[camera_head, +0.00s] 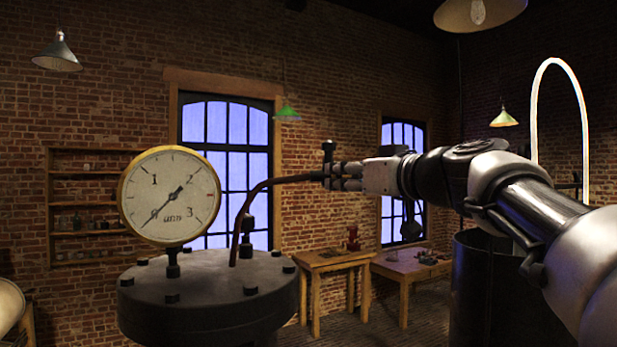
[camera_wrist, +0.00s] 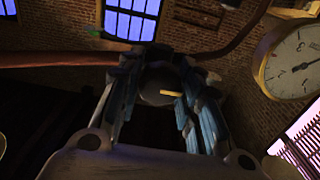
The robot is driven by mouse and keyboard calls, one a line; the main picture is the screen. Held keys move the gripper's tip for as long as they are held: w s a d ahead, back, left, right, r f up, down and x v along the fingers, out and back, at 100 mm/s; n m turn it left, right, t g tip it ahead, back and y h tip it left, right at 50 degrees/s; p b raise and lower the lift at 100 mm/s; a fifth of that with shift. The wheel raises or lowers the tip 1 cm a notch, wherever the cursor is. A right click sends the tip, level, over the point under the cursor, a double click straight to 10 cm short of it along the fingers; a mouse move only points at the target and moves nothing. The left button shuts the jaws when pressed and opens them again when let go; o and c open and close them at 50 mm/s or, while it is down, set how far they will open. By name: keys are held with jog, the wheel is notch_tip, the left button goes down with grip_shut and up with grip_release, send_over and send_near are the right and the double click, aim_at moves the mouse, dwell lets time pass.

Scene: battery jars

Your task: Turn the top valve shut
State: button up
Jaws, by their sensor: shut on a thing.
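The top valve is a dark fitting with a knob (camera_head: 328,150) at the end of a curved brown pipe (camera_head: 258,190) in the head view. My gripper (camera_head: 335,176) reaches it from the right, and its fingers are closed around the valve, hiding much of it. In the wrist view, the rounded dark valve body (camera_wrist: 158,84) with a short yellow bar sits between the two blue-grey fingers (camera_wrist: 160,95). How far the valve is turned cannot be told.
A round pressure gauge (camera_head: 170,195) stands on the bolted lid (camera_head: 200,277) of a dark vessel, left of my gripper. A wooden table (camera_head: 333,258) and a low bench (camera_head: 410,265) stand behind. A dark cylinder (camera_head: 490,285) is beneath my arm at right.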

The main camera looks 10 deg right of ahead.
jog(key=shift+c, duration=0.7)
jog(key=m+b, duration=0.1)
jog(key=m, duration=1.1)
jog(key=shift+r+m, duration=0.1)
jog(key=shift+m, duration=0.3)
jog(key=m+p, duration=0.1)
jog(key=m, duration=0.4)
jog(key=o, duration=1.1)
